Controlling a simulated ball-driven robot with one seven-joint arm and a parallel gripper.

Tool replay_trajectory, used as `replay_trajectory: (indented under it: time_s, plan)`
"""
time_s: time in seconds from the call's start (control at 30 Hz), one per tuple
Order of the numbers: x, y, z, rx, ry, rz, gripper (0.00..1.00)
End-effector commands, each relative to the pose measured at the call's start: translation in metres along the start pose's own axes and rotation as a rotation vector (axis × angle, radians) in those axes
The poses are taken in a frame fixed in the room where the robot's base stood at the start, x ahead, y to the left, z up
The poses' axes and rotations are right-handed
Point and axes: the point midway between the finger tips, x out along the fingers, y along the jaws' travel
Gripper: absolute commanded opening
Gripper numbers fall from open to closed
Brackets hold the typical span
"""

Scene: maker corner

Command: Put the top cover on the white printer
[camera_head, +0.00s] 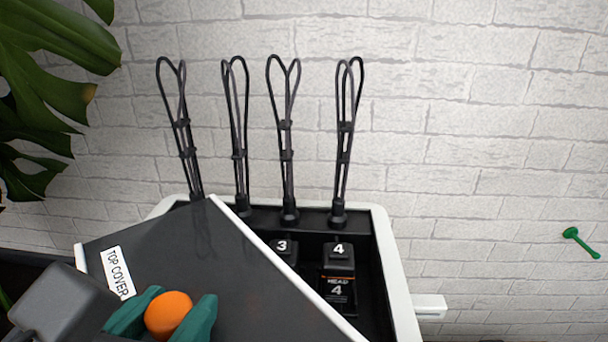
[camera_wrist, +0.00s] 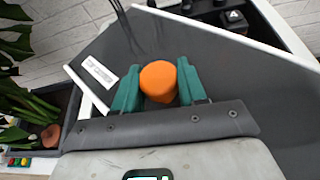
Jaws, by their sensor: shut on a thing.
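The top cover (camera_head: 240,275) is a dark grey panel with white edges and a "TOP COVER" label. My gripper (camera_head: 165,314) has teal fingers shut on the cover's orange knob (camera_head: 168,315). The cover is turned at an angle over the left part of the white printer (camera_head: 400,285), leaving its right part uncovered. I cannot tell whether the cover touches the printer. In the wrist view the knob (camera_wrist: 158,80) sits between both fingers, with the cover (camera_wrist: 235,75) spreading beyond.
Several black looped cable guides (camera_head: 287,130) rise from the printer's back edge. Heads marked 3 (camera_head: 284,249) and 4 (camera_head: 338,260) show inside. A white handle (camera_head: 430,307) juts out right. A green piece (camera_head: 580,242) is at the white brick wall. Plants (camera_head: 45,80) are at left.

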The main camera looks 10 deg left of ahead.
Motion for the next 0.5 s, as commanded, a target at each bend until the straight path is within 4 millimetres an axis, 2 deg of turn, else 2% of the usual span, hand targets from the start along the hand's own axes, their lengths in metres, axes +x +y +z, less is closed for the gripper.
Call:
replay_trajectory:
  time_s: [0.23, 0.5]
  plan:
    - [0.019, -0.003, -0.01, -0.002, 0.001, -0.002, 0.0]
    - [0.03, -0.005, -0.036, -0.001, 0.0, 0.0, 0.0]
